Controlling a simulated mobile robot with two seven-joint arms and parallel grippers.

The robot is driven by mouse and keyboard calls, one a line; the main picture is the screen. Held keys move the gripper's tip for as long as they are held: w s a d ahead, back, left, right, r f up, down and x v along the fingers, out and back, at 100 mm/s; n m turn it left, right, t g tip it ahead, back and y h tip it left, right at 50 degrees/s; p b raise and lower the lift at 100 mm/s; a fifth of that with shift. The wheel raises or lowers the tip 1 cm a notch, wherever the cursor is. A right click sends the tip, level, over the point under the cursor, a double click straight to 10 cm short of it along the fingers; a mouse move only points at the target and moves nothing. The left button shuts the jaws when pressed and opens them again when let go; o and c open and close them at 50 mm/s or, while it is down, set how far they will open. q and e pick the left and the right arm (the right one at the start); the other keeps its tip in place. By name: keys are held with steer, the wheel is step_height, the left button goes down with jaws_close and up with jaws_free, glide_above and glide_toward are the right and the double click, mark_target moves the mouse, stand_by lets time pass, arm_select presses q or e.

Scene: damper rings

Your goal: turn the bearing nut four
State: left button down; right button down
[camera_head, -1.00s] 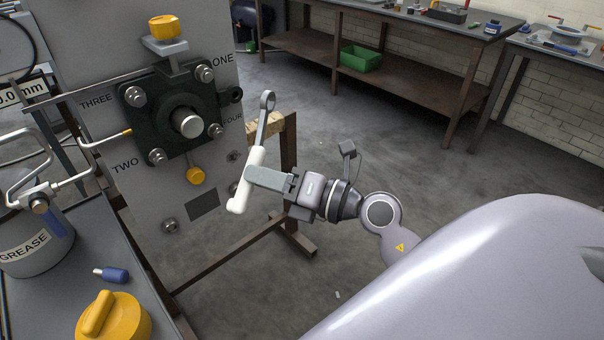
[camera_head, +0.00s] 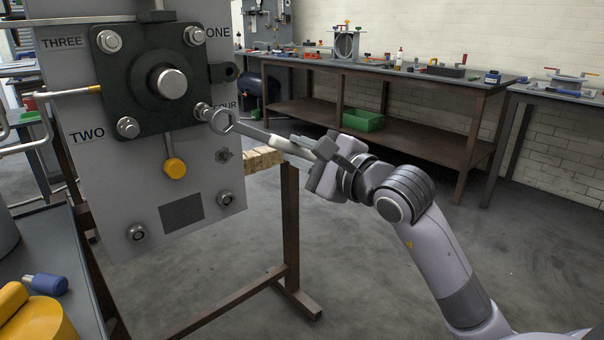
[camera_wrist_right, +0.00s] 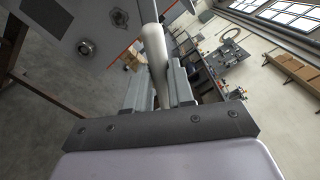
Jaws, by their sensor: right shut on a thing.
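The bearing nut four (camera_head: 202,110) is a silver bolt head at the lower right corner of the dark square bearing housing (camera_head: 140,85), beside the label FOUR. My right gripper (camera_head: 308,147) is shut on the pale handle of a ring wrench (camera_head: 250,132). The handle also runs up between the jaws in the right wrist view (camera_wrist_right: 155,48). The wrench points left, and its open ring is just right of nut four, close to it or overlapping it in the picture. I cannot tell whether the ring touches the nut. My left gripper is not in view.
The housing sits on an upright grey plate (camera_head: 120,205) on a brown steel stand (camera_head: 290,235). A yellow knob (camera_head: 175,168) hangs below the housing. A blue-handled tool (camera_head: 45,285) lies at lower left. A workbench (camera_head: 410,75) stands behind; the floor at right is clear.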

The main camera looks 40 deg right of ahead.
mark_target(296, 146)
steer(key=shift+w+d+r, duration=0.15)
steer(key=shift+w+r, duration=0.05)
steer(key=w+p, duration=0.1)
steer(key=w, duration=0.1)
steer(key=shift+w, duration=0.3)
steer(key=shift+w+f, duration=0.15)
steer(key=shift+w, duration=0.75)
steer(key=shift+w+a+b, duration=0.2)
steer(key=shift+w+b, duration=0.3)
steer(key=shift+w, duration=0.1)
stand_by(0.7)
steer(key=shift+w, duration=0.5)
